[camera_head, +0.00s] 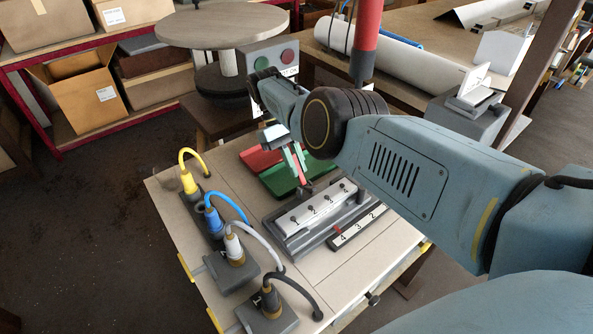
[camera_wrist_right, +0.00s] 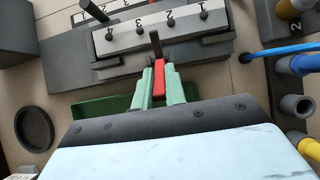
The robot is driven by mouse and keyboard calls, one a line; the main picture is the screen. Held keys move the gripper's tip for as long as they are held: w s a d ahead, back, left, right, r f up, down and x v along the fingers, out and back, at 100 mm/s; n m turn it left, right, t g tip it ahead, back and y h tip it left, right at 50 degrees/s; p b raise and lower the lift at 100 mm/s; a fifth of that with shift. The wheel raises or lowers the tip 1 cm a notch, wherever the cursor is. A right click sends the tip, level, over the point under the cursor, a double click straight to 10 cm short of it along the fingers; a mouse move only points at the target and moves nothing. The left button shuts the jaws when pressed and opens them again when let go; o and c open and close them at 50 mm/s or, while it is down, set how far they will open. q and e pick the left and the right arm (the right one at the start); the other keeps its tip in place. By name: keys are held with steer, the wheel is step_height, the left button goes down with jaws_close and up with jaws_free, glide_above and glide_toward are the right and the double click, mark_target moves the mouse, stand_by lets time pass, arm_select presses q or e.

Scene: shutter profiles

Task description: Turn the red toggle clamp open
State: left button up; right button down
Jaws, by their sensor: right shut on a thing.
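The red toggle clamp shows as a red handle (camera_wrist_right: 158,80) in the right wrist view and as a small red bar (camera_head: 301,168) in the head view. My right gripper (camera_head: 297,162) is shut on the red handle, with its pale green fingers on either side of it; the gripper shows in the wrist view too (camera_wrist_right: 158,88). A dark upright piece (camera_wrist_right: 155,43) rises beyond the handle, at the edge of the grey fixture (camera_head: 290,236). A white numbered bar (camera_head: 315,205) with dark knobs lies along that fixture. The clamp's base is mostly hidden by the fingers. My left gripper is not in view.
A red tray (camera_head: 258,160) and a green tray (camera_head: 275,182) lie behind the fixture. Several cabled connectors, including a yellow one (camera_head: 190,180) and a blue one (camera_head: 213,220), line the table's left side. A number strip (camera_head: 362,226) lies beside the fixture. A control box (camera_head: 270,62) stands behind.

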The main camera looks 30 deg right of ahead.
steer(key=shift+a+f, duration=0.1)
steer(key=shift+a, duration=0.05)
stand_by(0.3)
steer(key=c, duration=1.4)
jaws_free()
steer(key=shift+c, duration=0.2)
